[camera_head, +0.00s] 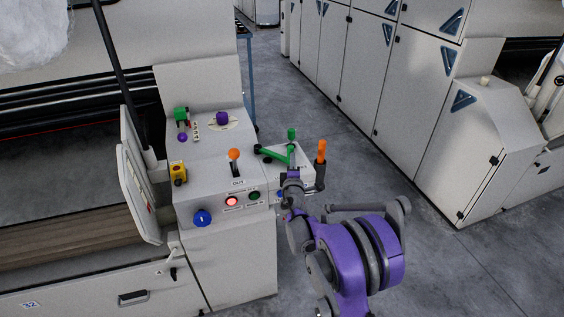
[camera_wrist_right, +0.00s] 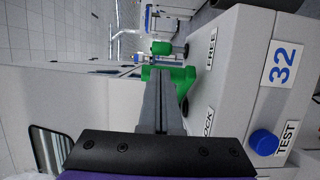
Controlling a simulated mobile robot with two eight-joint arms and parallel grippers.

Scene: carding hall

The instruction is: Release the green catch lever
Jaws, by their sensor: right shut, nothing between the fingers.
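The green catch lever (camera_head: 274,153) lies across the top of the small box at the right end of the machine console, with an upright green knob (camera_head: 291,134) by it. In the right wrist view the lever (camera_wrist_right: 183,77) is right at my fingertips, its lower part beside the box face marked FREE and LOCK. My right gripper (camera_head: 292,174) is shut and empty. Its grey fingers (camera_wrist_right: 160,75) reach up to the lever and overlap it; I cannot tell whether they touch. My left gripper is not in view.
An orange lever (camera_head: 234,155) marked OUT, a lit red button (camera_head: 232,201) and a blue knob (camera_head: 202,218) are on the console. A blue TEST knob (camera_wrist_right: 263,142) is beside the lever. Open floor lies right.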

